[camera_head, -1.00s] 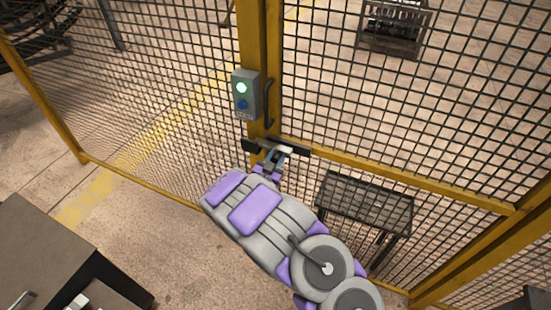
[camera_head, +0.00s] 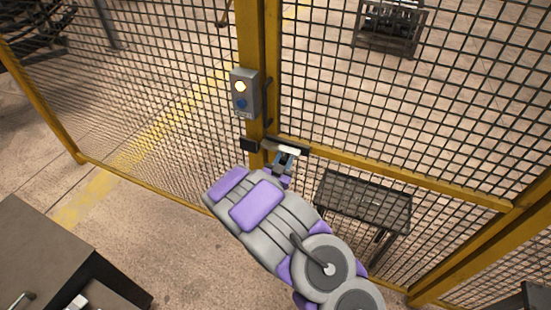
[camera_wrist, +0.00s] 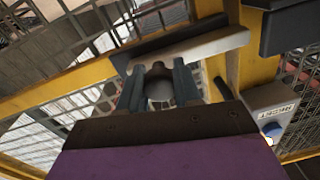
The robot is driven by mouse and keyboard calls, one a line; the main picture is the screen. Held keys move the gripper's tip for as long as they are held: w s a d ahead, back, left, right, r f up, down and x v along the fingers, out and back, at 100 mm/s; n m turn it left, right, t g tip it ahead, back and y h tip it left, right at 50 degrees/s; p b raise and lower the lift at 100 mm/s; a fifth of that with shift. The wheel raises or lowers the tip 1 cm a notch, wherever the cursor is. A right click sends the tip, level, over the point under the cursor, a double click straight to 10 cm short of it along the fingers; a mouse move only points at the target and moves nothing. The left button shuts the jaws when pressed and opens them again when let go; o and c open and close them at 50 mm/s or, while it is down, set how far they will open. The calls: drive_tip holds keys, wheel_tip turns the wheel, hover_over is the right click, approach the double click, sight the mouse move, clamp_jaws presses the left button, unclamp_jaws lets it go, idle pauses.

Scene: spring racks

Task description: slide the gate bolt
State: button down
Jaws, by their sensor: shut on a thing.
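The gate bolt is a pale bar (camera_head: 288,150) on a dark mount (camera_head: 304,150) at the gate's edge. In the wrist view the bar (camera_wrist: 215,44) runs across above my fingers, its right end apart from the dark keeper block (camera_wrist: 288,32). The keeper (camera_head: 249,145) sits on the yellow post, left of the bolt. My gripper (camera_head: 283,160) is shut on the bolt's dark knob (camera_wrist: 158,70), which shows between the two fingers in the wrist view. The grip's far side is hidden.
A grey control box (camera_head: 244,93) with a lit pale-yellow lamp and a blue button hangs on the yellow post (camera_head: 251,40) above the keeper. Mesh panels (camera_head: 400,110) stand on both sides. A dark cabinet (camera_head: 45,260) stands at lower left; bare floor lies between.

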drive_tip(key=shift+d+f, duration=0.1)
drive_tip(key=shift+d, duration=0.25)
drive_tip(key=c, duration=0.8)
unclamp_jaws()
drive_tip(key=shift+a, duration=0.1)
drive_tip(key=p+v, duration=0.1)
drive_tip(key=v, duration=1.6)
drive_tip(key=shift+s+a, duration=0.15)
